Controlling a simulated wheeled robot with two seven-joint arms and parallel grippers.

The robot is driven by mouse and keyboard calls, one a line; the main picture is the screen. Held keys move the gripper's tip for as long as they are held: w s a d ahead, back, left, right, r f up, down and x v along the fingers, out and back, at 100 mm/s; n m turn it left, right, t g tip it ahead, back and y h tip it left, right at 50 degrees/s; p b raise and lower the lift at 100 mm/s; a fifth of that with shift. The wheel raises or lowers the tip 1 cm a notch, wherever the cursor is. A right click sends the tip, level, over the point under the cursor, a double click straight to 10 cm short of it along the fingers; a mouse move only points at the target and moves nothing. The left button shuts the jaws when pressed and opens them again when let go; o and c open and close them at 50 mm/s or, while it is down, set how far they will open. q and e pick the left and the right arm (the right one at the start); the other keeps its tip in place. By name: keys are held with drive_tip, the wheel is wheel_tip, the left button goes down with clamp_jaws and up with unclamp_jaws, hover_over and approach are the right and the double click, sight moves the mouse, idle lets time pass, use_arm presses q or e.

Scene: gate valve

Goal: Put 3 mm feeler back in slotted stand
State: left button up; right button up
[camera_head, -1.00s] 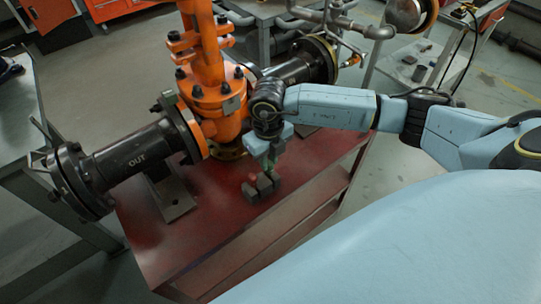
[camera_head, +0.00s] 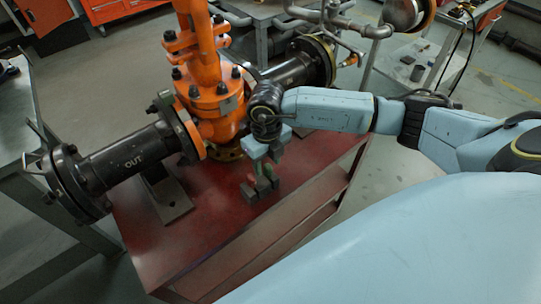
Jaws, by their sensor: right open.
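The slotted stand (camera_head: 258,194) is a small dark grey block on the red bench top, below the orange valve. A small red piece (camera_head: 251,178) stands at its left side. A small green piece (camera_head: 269,173) stands upright at its right part, just under my right gripper; it looks like a feeler, but its size marking is too small to read. My right gripper (camera_head: 262,167) points down over the stand and is open. Its fingers are close to the green piece, and I cannot tell whether they touch it. My left gripper is not in view.
The orange gate valve (camera_head: 213,103) and its black flanged pipe (camera_head: 128,160) stand behind and left of the stand. The red bench top (camera_head: 190,238) is clear in front. A grey table (camera_head: 20,120) stands at the left edge.

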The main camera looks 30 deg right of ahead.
wheel_tip(320, 180, up, 7)
drive_tip(key=p, duration=0.5)
drive_tip(key=shift+p, duration=0.4)
drive_tip(key=shift+d+r, duration=0.1)
drive_tip(key=shift+r, duration=0.35)
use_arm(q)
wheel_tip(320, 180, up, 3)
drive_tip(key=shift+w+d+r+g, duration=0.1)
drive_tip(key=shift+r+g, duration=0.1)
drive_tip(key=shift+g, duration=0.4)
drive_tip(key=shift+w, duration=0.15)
